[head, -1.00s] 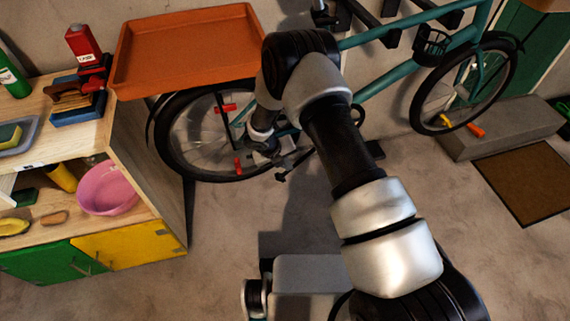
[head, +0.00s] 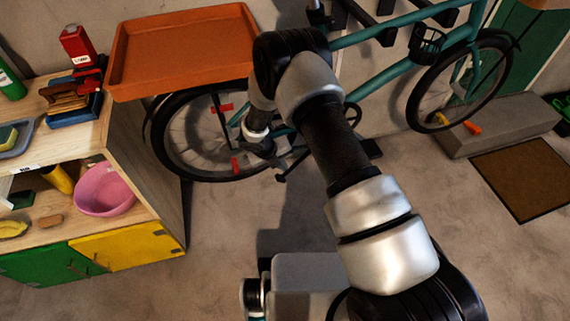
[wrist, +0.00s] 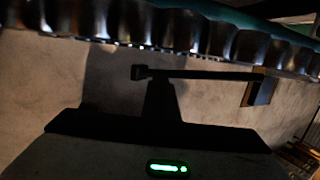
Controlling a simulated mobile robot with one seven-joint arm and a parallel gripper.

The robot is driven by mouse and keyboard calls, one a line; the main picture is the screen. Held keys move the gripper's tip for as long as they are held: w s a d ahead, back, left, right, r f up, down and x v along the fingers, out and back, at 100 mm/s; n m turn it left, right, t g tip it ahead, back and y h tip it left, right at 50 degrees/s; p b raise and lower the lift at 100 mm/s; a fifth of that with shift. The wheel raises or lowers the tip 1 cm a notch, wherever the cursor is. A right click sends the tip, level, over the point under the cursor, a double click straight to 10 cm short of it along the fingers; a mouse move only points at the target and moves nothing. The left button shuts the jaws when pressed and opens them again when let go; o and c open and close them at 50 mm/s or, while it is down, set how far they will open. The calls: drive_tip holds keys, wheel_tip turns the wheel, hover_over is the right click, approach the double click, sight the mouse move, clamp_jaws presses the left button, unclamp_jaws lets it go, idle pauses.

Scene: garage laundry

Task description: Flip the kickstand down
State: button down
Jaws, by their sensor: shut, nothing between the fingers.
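The teal bicycle (head: 385,78) stands along the wall, its rear wheel (head: 180,165) at the left. My gripper (head: 264,150) is low beside the rear wheel, near the hub and drivetrain, partly hidden by my own arm. In the wrist view my shut, empty fingers (wrist: 160,95) point at a slim dark bar (wrist: 205,74) with a small block at its left end. The bar is close to the fingertips; I cannot tell whether they touch. It may be the kickstand. In the head view a thin dark bar (head: 283,177) shows just below right of my gripper, possibly the same one.
An orange tray (head: 185,50) juts out over the rear wheel. A wooden shelf unit (head: 150,185) with a pink basin (head: 104,190) stands at left. A concrete step (head: 500,125) and brown mat (head: 520,178) are at right. Floor before the bicycle is clear.

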drive_tip(key=a+f+p+v, duration=0.1)
drive_tip(key=a+p+v, duration=0.1)
drive_tip(key=v, duration=1)
drive_tip(key=shift+s+a+p, duration=0.35)
drive_tip(key=shift+s+p, duration=0.05)
drive_tip(key=shift+p, duration=0.05)
drive_tip(key=s+a+f+m+g+y+b, duration=0.1)
drive_tip(key=s+a+f+m+y, duration=0.15)
drive_tip(key=s+f+m, duration=0.55)
drive_tip(key=s+a+f+m+y, duration=0.2)
drive_tip(key=s+a+f+m, duration=0.3)
drive_tip(key=s+m, duration=0.4)
drive_tip(key=w+d+r+m+t+h, duration=0.1)
drive_tip(key=w+d+r+m+t, duration=0.3)
drive_tip(key=w+d+m+t, duration=0.1)
drive_tip(key=w+d+r+m+t+h+b, duration=0.1)
drive_tip(key=w+d+r+m+t, duration=0.4)
drive_tip(key=d+m, duration=0.3)
drive_tip(key=shift+d+r+m, duration=0.15)
drive_tip(key=shift+r+m, duration=0.2)
drive_tip(key=shift+m, duration=0.85)
